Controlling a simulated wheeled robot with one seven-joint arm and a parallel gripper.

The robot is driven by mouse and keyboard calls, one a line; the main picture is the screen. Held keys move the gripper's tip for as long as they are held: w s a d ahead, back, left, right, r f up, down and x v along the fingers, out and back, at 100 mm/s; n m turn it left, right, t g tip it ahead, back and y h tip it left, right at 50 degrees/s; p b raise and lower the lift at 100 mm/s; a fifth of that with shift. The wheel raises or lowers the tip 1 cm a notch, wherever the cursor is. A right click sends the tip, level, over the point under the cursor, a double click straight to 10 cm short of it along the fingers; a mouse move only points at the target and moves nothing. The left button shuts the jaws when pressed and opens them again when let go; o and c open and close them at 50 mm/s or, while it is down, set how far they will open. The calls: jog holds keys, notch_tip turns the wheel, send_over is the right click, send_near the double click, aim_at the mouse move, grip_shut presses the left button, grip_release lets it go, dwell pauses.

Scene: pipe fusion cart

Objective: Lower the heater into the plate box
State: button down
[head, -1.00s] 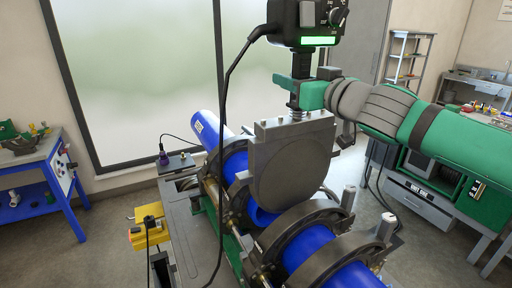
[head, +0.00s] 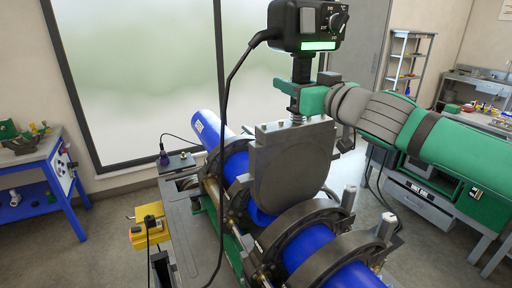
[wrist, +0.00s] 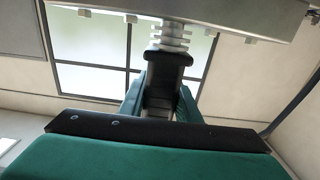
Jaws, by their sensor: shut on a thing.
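The heater is a round grey plate (head: 290,172) under a grey top bar, with a black control box (head: 308,25) and a lit green display above. My gripper (head: 300,98) is shut on the heater's black handle, between control box and plate. The plate hangs upright over the blue pipe and clamp rings; I cannot tell whether it touches them. In the wrist view, the green fingers (wrist: 162,98) close around the handle below a ribbed white collar. A dark box with a white label (head: 414,189) at right, below my arm, may be the plate box; its inside is partly hidden.
The fusion cart (head: 186,225) carries blue pipe (head: 325,255) in grey clamp rings, close under the plate. The heater's black cable (head: 229,90) hangs down left. A blue table (head: 40,180) stands far left.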

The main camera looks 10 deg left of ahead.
aim_at(290, 98)
jog(key=shift+a+f, duration=0.1)
jog(key=shift+f, duration=1.6)
jog(key=shift+r, duration=2.6)
jog(key=shift+f, duration=8.1)
